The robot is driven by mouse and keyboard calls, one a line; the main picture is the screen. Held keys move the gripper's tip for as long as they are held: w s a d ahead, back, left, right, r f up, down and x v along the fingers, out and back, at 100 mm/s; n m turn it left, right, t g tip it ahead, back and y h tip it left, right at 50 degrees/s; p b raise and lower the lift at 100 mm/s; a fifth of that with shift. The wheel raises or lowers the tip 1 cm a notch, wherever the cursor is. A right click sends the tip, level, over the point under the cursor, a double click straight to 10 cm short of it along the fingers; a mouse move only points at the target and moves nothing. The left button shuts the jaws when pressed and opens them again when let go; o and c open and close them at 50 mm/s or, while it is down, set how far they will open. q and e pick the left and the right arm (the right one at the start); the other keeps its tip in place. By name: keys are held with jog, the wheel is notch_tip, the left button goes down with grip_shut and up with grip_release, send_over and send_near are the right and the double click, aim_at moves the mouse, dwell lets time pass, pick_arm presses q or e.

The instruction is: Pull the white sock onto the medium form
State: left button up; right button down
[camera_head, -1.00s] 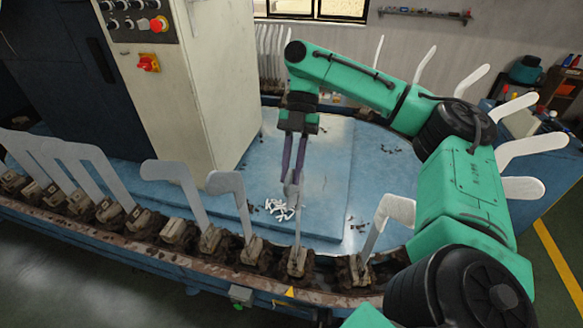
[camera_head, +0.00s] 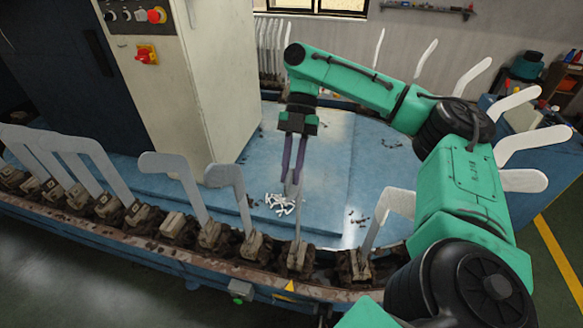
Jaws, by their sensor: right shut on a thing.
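My right gripper (camera_head: 294,178) has two long purple fingers pointing down over the near side of the ring, shut on a small pale thing that looks like the white sock (camera_head: 291,190). Just below it, a thin pale form (camera_head: 297,222) stands edge-on on its brown holder. The fingers and the angle hide how far the sock covers the form's top. No size mark on the forms is legible, so I cannot tell which is the medium one. My left gripper is out of view.
Several grey, foot-shaped forms (camera_head: 183,172) stand to the left along the conveyor rim. Another form (camera_head: 392,205) stands just to the right. Small white pieces (camera_head: 279,204) lie on the blue table (camera_head: 328,160) behind. A control cabinet (camera_head: 205,90) stands at the back left.

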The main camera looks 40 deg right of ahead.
jog(key=shift+f+b, duration=0.55)
jog(key=shift+f, duration=0.65)
jog(key=c, duration=0.7)
grip_release()
jog(key=shift+c, duration=0.2)
jog(key=v, duration=0.3)
jog(key=shift+b, duration=0.4)
jog(key=p+v, duration=1.1)
jog(key=shift+d+r, duration=0.2)
jog(key=shift+r, duration=0.05)
